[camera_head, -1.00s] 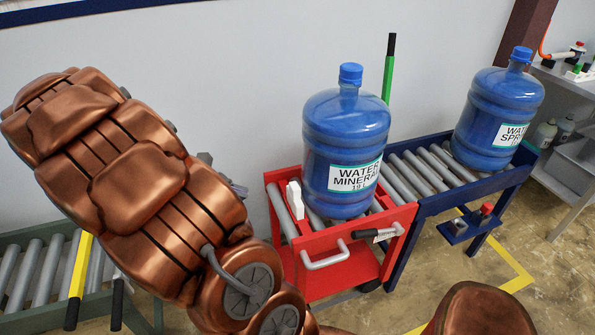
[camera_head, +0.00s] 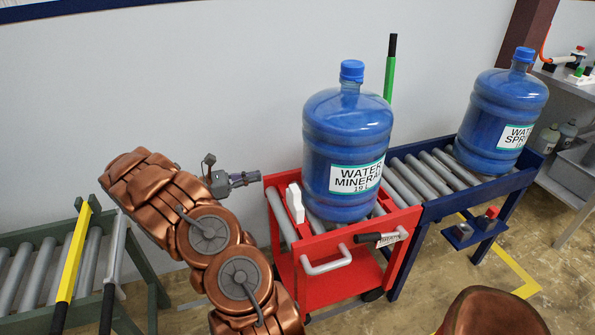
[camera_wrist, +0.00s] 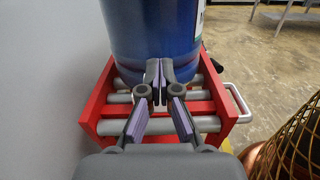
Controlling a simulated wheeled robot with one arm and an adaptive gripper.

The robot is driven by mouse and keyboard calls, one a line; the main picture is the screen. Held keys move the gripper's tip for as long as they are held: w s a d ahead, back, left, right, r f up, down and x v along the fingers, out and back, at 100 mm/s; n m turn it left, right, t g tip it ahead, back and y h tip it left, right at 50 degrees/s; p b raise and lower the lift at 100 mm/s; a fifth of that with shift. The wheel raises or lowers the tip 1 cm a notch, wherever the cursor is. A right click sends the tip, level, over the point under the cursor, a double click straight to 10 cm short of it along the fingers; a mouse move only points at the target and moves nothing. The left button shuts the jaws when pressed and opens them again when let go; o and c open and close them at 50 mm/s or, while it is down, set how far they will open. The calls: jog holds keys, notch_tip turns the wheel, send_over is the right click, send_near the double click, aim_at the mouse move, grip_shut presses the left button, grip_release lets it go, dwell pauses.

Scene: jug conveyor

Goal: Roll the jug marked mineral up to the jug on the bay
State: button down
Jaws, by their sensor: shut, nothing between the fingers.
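The jug marked mineral (camera_head: 347,150) is blue with a blue cap and stands upright on the rollers of the red cart (camera_head: 328,242). A second blue jug, its label partly cut off (camera_head: 501,115), stands upright on the far part of the blue roller bay (camera_head: 455,198). My gripper (camera_head: 258,177) is at the left end of the red cart, left of the mineral jug. In the wrist view my gripper (camera_wrist: 153,72) is shut and empty, its fingertips pointing at the lower side of the mineral jug (camera_wrist: 155,32). I cannot tell whether they touch it.
Bare rollers (camera_head: 416,172) lie between the two jugs. A white block (camera_head: 294,203) and a black-handled lever (camera_head: 377,238) are on the cart. A green roller conveyor (camera_head: 30,240) with a yellow bar stands at left. The wall is close behind.

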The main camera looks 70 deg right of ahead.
aim_at(306, 165)
jog(key=p+x, duration=0.1)
jog(key=x, duration=1.2)
jog(key=shift+d+f, duration=0.1)
jog(key=shift+d, duration=0.1)
jog(key=shift+s+d, duration=0.3)
jog(key=shift+d, duration=0.05)
